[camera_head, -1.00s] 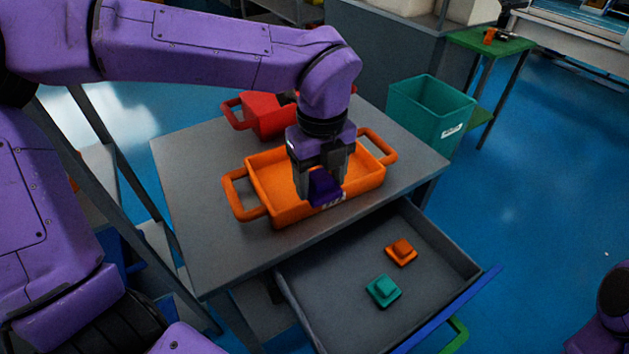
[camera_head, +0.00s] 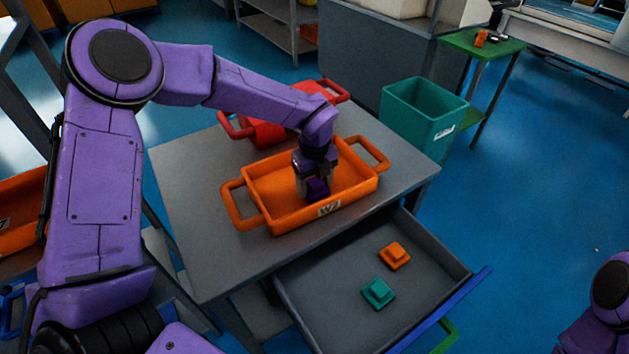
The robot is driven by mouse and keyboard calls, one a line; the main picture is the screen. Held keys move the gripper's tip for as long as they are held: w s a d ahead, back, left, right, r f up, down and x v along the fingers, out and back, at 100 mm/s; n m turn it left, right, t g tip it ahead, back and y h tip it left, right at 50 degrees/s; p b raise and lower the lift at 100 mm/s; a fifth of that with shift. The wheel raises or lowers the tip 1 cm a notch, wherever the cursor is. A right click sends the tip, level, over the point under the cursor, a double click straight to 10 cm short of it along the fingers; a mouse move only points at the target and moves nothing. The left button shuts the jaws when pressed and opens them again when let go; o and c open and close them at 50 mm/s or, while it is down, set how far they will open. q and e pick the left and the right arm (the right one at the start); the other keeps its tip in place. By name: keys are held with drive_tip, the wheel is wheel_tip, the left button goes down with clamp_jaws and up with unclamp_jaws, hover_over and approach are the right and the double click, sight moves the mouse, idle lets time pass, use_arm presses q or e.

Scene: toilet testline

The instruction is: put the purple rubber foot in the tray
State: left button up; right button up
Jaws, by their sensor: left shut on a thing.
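The purple rubber foot (camera_head: 318,190) is dark purple and sits between the fingers of my left gripper (camera_head: 314,186). The gripper is shut on it, pointing down inside the outline of the orange tray (camera_head: 283,221). The foot is low over the tray's floor near its front wall; I cannot tell whether it touches the floor. The tray stands on a grey table and has a handle at each end. My right gripper is not in view; only a purple part of mine shows at the lower right edge.
The open drawer (camera_head: 425,309) under the grey table (camera_head: 190,205) holds an orange foot (camera_head: 394,256) and a teal foot (camera_head: 378,293). A red tray (camera_head: 262,134) stands behind the orange one. A teal bin (camera_head: 424,112) is to the right of the table.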

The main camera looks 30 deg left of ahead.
sight(315, 181)
use_arm(q)
drive_tip(key=o, duration=0.7)
drive_tip(key=shift+f, duration=0.15)
drive_tip(key=o, duration=0.4)
wheel_tip(315, 181, up, 12)
drive_tip(key=shift+r, duration=0.25)
